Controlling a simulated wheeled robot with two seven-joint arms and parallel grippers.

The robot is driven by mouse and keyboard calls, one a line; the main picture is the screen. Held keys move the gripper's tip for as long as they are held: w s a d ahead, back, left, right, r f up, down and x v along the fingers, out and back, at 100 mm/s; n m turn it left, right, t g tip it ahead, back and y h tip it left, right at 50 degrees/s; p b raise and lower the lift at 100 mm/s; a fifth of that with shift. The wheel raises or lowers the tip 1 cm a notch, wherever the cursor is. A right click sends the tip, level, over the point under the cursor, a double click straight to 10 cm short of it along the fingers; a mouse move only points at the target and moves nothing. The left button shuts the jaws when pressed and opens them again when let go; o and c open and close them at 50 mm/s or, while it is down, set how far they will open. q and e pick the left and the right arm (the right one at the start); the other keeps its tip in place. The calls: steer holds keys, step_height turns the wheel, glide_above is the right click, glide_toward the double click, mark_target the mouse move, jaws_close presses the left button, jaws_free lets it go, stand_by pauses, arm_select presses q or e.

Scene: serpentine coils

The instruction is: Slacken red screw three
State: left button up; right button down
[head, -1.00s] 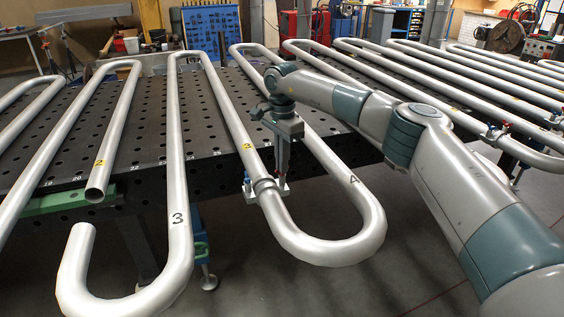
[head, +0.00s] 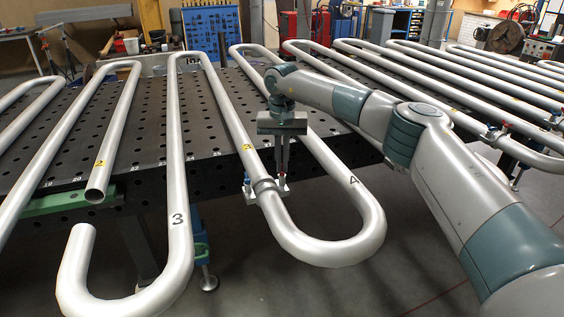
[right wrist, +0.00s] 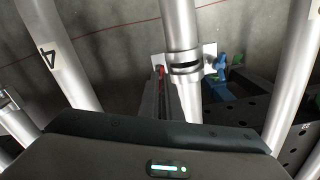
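A small red screw (right wrist: 160,70) stands on the clamp's left side in the right wrist view. My right gripper (head: 282,174) points straight down at the clamp in the head view, its slim fingers close together at the red screw. The fingers appear shut on the screw's top and partly hide it. A blue screw (head: 247,178) stands on the clamp's other side; it also shows in the right wrist view (right wrist: 222,62). My left gripper is out of view.
Silver serpentine pipes lie over a dark perforated table (head: 150,130). A coil marked 3 (head: 178,215) runs left of the clamp. More coils with clamps (head: 497,130) lie to the right. Grey floor is open below the bends.

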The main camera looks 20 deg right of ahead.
steer(key=shift+s+f+n, duration=0.2)
steer(key=shift+f+n, duration=0.2)
steer(key=shift+n, duration=0.7)
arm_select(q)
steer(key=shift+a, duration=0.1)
arm_select(e)
steer(key=c, duration=2)
jaws_free()
steer(key=shift+a, duration=0.15)
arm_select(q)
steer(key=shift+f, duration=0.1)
arm_select(e)
steer(key=shift+r, duration=0.1)
